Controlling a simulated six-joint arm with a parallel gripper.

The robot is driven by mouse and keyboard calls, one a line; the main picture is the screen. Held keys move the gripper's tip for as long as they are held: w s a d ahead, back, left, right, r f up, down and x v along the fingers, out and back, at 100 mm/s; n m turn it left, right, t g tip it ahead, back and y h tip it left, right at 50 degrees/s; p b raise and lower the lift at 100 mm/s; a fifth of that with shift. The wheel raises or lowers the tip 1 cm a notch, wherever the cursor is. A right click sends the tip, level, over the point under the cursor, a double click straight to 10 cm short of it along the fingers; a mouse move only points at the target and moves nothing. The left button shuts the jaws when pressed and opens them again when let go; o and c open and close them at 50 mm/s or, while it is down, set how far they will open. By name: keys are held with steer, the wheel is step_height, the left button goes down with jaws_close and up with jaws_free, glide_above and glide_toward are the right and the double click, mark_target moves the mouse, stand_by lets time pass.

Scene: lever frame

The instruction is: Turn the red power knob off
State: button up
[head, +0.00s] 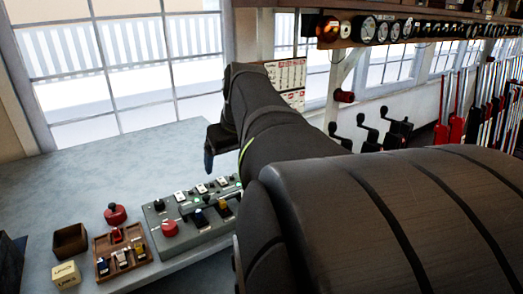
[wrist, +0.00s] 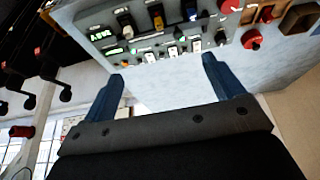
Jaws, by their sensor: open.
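A red knob (head: 169,228) sits at the front left corner of the grey control panel (head: 158,248) in the head view. It also shows at the top edge of the wrist view (wrist: 229,6), partly cut off. A separate red mushroom-shaped knob (head: 116,214) stands on the tabletop left of the panel, also in the wrist view (wrist: 251,39). I see no label that tells which is the power knob. My gripper (wrist: 163,70) is open and empty, with its two blue fingers apart. In the head view it is above the table behind the panel, touching neither knob.
The panel carries several switches and a lit green display (wrist: 101,34). A wooden tray of small parts (head: 112,240), an empty brown box (head: 70,241) and a cream block (head: 66,275) are left of it. The pale table (head: 60,190) behind is clear. Levers (head: 397,130) stand at right.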

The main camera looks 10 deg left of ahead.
steer(key=a+n, duration=0.1)
steer(key=a, duration=0.1)
steer(key=a+n+g, duration=0.1)
steer(key=a, duration=0.1)
steer(key=a+n, duration=0.1)
steer(key=a, duration=0.1)
steer(key=shift+s+a+f+g+h, duration=0.3)
steer(key=shift+s+a+g+h, duration=0.05)
steer(key=shift+a+g+h, duration=0.05)
steer(key=c, duration=0.5)
steer(key=n+g+h, duration=0.2)
steer(key=n, duration=0.3)
glide_above(169, 225)
steer(key=w, duration=0.1)
steer(key=f, duration=1.8)
steer(key=shift+s+f, duration=0.2)
steer(key=shift+s, duration=0.2)
steer(key=c, duration=0.9)
